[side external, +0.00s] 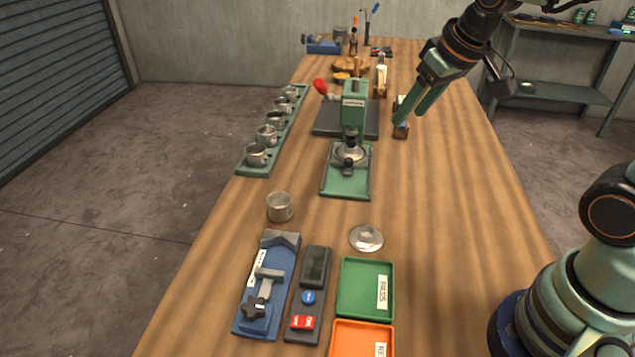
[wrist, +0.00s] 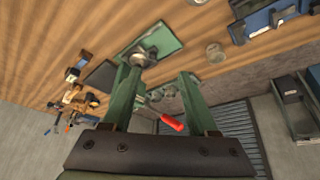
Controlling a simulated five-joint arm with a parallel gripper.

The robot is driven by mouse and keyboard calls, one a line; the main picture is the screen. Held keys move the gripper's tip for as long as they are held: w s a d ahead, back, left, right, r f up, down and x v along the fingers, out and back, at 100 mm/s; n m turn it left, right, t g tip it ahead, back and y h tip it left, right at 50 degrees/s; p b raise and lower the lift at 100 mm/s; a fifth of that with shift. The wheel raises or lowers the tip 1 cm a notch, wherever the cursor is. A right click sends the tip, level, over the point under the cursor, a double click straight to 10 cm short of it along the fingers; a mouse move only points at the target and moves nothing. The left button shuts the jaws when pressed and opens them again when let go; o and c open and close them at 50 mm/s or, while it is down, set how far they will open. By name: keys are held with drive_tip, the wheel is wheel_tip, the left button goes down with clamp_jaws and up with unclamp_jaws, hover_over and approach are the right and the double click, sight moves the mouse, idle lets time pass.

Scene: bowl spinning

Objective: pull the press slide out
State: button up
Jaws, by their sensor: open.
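The press (side external: 355,115) is a green upright body with a red-tipped lever (side external: 321,87), standing on a dark base plate. Its press slide (side external: 345,188) is a green tray at the near side of the press, with a round metal piece and a dark knob (side external: 348,168) on it. The slide also shows at the top of the wrist view (wrist: 170,38), partly behind my left finger. My gripper (side external: 408,117) is open with nothing between its fingers. In the side view it appears to the right of the press, apart from the slide and pointing down.
A green rack (side external: 255,166) of several metal cups stands left of the press. A loose cup (side external: 280,207), a metal flanged piece (side external: 366,238), a blue fixture (side external: 265,290), a button box (side external: 308,295), a green tray (side external: 356,288) and an orange tray (side external: 355,340) lie nearer.

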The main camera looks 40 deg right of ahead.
drive_tip(key=w+d+f, duration=0.1)
drive_tip(key=w+f, duration=0.3)
drive_tip(key=w, duration=0.3)
approach(350, 159)
drive_tip(key=shift+g, duration=0.4)
drive_tip(key=x, duration=0.8)
drive_tip(key=shift+w+a+f, duration=0.1)
drive_tip(key=shift+w+f, duration=0.05)
drive_tip(key=shift+w, duration=0.2)
clamp_jaws()
idle(0.5)
